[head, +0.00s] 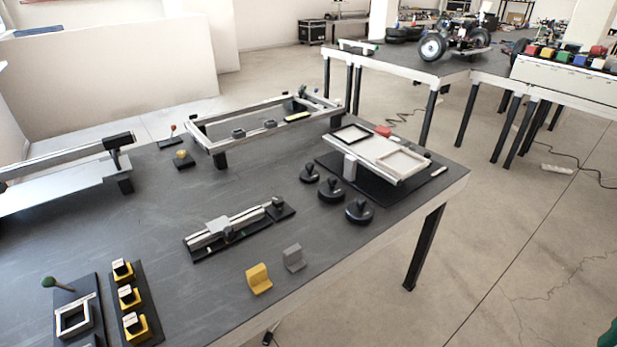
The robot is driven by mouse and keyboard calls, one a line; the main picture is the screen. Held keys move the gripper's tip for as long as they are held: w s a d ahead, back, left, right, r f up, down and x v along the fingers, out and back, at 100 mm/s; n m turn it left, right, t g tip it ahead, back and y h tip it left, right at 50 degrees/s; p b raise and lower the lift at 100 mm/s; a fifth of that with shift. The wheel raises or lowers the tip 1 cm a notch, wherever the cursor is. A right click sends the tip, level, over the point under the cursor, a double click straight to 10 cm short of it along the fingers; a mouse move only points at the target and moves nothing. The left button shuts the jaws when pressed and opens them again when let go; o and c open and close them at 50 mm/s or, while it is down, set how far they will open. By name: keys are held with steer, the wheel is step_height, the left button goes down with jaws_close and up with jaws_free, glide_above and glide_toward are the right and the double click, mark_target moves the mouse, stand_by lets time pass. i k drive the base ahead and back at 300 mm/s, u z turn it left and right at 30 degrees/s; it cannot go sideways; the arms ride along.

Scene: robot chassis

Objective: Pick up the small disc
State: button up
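Three black discs with raised knobs stand in a slanting row on the dark table (340,250), near its right edge. The small disc (309,177) looks to be the farthest and leftmost of the three. The middle disc (331,194) is larger, and the nearest disc (359,214) looks largest. The small disc stands upright, apart from its neighbour, with nothing on it. My gripper is not in view.
A raised pale panel (385,148) on a black base is just behind the discs. A silver rail device (235,228) lies to their left. Yellow (258,279) and grey (293,258) blocks stand nearer. Bare tabletop lies left of the small disc.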

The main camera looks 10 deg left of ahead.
mark_target(310, 175)
steer(key=u, duration=0.05)
steer(key=i, duration=1)
steer(key=z, duration=0.05)
